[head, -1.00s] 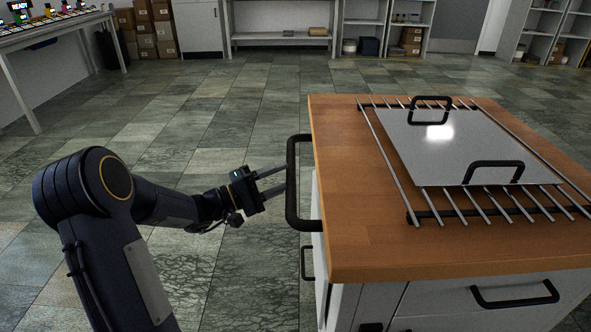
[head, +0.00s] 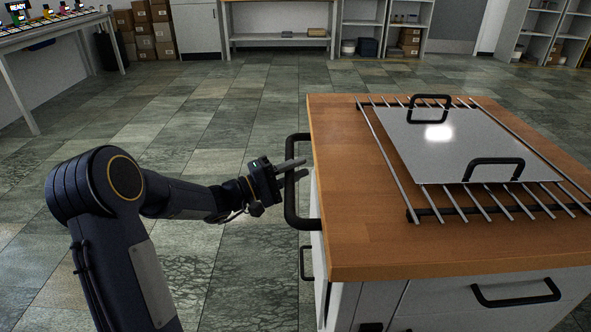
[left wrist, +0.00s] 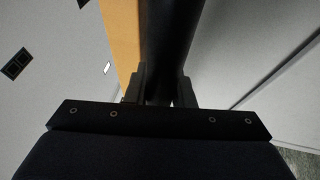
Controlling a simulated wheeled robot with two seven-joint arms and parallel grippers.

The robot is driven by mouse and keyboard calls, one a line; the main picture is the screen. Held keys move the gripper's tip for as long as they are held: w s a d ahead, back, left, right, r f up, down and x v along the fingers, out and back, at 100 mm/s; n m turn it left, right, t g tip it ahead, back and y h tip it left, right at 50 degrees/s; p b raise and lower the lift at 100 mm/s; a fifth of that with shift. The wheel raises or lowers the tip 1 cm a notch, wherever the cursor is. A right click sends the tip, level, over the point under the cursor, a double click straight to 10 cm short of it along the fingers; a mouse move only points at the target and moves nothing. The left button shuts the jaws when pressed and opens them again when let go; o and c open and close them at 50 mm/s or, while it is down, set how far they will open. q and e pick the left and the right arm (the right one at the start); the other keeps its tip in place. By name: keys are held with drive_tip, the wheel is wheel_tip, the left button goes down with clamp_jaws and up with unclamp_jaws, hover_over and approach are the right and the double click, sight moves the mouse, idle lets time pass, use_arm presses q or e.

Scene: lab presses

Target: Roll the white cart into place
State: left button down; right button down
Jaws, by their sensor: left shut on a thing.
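The white cart (head: 422,302) with a wooden top (head: 349,238) stands at the right of the head view. A black bar handle (head: 290,186) is fixed on its left side. My left gripper (head: 294,168) is at this handle, its fingers on either side of the bar. In the left wrist view the dark handle bar (left wrist: 168,50) runs between the two fingers of my left gripper (left wrist: 164,85), which is shut on it. My right gripper is not in view.
A metal rack (head: 380,165) carrying a grey plate (head: 450,143) with two black handles lies on the cart top. Open tiled floor (head: 215,110) lies left of and behind the cart. A table (head: 62,28) stands at the far left, with shelves (head: 385,25) and boxes (head: 146,35) along the back.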

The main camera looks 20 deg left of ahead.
use_arm(q)
drive_tip(key=shift+s+a+f+b, duration=0.2)
drive_tip(key=shift+s+a+b, duration=0.1)
drive_tip(key=shift+s+b, duration=0.2)
drive_tip(key=shift+s+a, duration=0.15)
drive_tip(key=shift+s, duration=0.25)
drive_tip(key=shift+s+a+r, duration=0.1)
drive_tip(key=shift+s+r, duration=0.15)
drive_tip(key=shift+s+a, duration=0.2)
drive_tip(key=c, duration=1.5)
unclamp_jaws()
drive_tip(key=shift+w, duration=0.1)
drive_tip(key=shift+o, duration=1.2)
drive_tip(key=shift+w+d, duration=0.2)
drive_tip(key=shift+d, duration=0.05)
drive_tip(key=p+v, duration=0.1)
drive_tip(key=v, duration=0.6)
drive_tip(key=shift+s+a, duration=0.25)
drive_tip(key=shift+s, duration=0.05)
